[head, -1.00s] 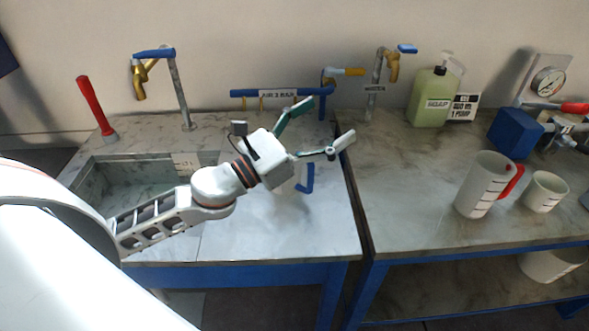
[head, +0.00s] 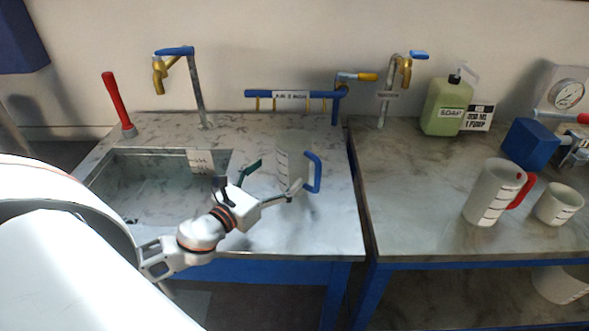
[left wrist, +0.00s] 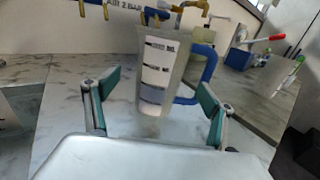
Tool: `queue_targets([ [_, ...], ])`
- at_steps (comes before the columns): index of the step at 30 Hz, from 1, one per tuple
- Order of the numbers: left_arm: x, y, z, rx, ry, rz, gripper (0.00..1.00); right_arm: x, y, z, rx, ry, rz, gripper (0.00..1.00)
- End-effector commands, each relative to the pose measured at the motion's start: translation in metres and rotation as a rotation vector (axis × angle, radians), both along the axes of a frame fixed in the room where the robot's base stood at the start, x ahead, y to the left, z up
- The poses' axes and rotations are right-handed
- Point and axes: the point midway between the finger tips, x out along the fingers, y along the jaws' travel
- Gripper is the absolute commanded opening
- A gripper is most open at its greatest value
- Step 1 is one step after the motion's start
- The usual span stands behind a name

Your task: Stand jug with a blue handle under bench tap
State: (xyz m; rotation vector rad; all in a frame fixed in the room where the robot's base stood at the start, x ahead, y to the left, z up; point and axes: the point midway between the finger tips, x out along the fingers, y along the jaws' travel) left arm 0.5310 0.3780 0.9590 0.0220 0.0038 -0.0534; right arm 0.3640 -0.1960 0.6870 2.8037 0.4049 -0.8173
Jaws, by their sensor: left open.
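The jug with a blue handle (head: 291,150) stands upright on the left bench, its handle (head: 314,173) to the right. It is translucent with dark marks and also shows in the left wrist view (left wrist: 157,70). My left gripper (head: 275,177) is open on the near side of the jug. In the wrist view its green-padded fingers (left wrist: 158,95) are spread to either side of the jug, apart from it. A brass tap with a blue lever (head: 404,68) stands at the back of the right bench. Another (head: 162,72) stands behind the sink. My right gripper is not visible.
The sink (head: 135,185) is at the left, with a red-handled lever (head: 115,98) behind it. A blue air pipe (head: 290,94) runs along the back. The right bench holds a soap bottle (head: 446,108), red-handled jug (head: 492,190) and beaker (head: 558,203). Its left part is clear.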

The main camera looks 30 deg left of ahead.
Motion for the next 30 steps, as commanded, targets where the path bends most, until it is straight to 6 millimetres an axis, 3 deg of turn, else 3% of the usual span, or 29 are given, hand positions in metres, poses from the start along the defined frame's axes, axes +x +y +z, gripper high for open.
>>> queue_targets([
  [11, 0.026, -0.001, 0.007, 0.003, -0.006, -0.001, 0.83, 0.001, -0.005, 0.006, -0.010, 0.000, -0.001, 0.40],
  [21, 0.068, -0.004, 0.006, 0.001, -0.005, -0.002, 0.83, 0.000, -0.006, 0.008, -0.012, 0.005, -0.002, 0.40],
  [30, 0.074, -0.004, 0.005, 0.002, -0.004, -0.002, 0.83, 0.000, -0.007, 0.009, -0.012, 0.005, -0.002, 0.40],
])
